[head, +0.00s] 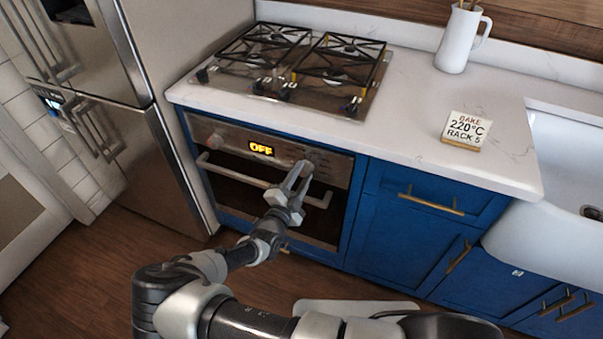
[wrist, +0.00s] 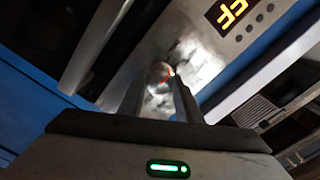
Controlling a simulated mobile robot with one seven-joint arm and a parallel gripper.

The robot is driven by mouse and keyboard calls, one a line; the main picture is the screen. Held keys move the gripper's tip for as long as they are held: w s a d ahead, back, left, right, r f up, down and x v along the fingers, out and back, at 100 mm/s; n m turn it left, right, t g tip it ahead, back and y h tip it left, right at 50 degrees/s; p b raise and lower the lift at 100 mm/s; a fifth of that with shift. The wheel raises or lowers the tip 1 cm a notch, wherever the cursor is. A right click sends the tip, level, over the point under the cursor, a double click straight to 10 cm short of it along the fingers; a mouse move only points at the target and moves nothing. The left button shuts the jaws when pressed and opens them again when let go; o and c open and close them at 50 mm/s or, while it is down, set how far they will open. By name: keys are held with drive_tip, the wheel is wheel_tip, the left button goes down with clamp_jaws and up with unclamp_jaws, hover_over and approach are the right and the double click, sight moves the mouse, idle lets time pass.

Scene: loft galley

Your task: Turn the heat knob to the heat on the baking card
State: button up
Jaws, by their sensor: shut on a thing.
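The oven (head: 262,170) is set in the blue cabinets below the hob. Its amber display (head: 261,148) reads OFF; part of it shows tilted in the wrist view (wrist: 232,14). The baking card (head: 466,130) stands on the counter and reads BAKE 220°C RACK 5. My gripper (head: 299,172) reaches to the right side of the oven panel. In the wrist view its fingers (wrist: 171,98) are shut on a round metal knob (wrist: 160,72) with a red mark. In the head view the fingers largely hide this knob.
The oven door handle (head: 235,173) runs just below the panel, close to my gripper. Another knob (head: 216,140) is at the panel's left. The gas hob (head: 300,70) lies above. A white jug (head: 458,40) and sink (head: 570,160) are to the right, the fridge (head: 100,90) left.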

drive_tip(key=m+p, duration=0.1)
drive_tip(key=m, duration=0.3)
drive_tip(key=shift+m, duration=0.4)
drive_tip(key=m+p, duration=0.1)
drive_tip(key=m, duration=0.2)
drive_tip(key=shift+m, duration=0.3)
drive_tip(key=m, duration=0.4)
drive_tip(key=shift+m+p, duration=0.3)
drive_tip(key=shift+p, duration=0.1)
drive_tip(key=m, duration=0.3)
drive_tip(key=shift+m+p, duration=0.3)
drive_tip(key=m, duration=0.4)
drive_tip(key=shift+p, duration=0.35)
drive_tip(key=m, duration=0.4)
drive_tip(key=shift+p, duration=0.3)
drive_tip(key=m, duration=0.4)
drive_tip(key=shift+p, duration=0.4)
drive_tip(key=shift+m+p, duration=0.3)
drive_tip(key=shift+m, duration=1.6)
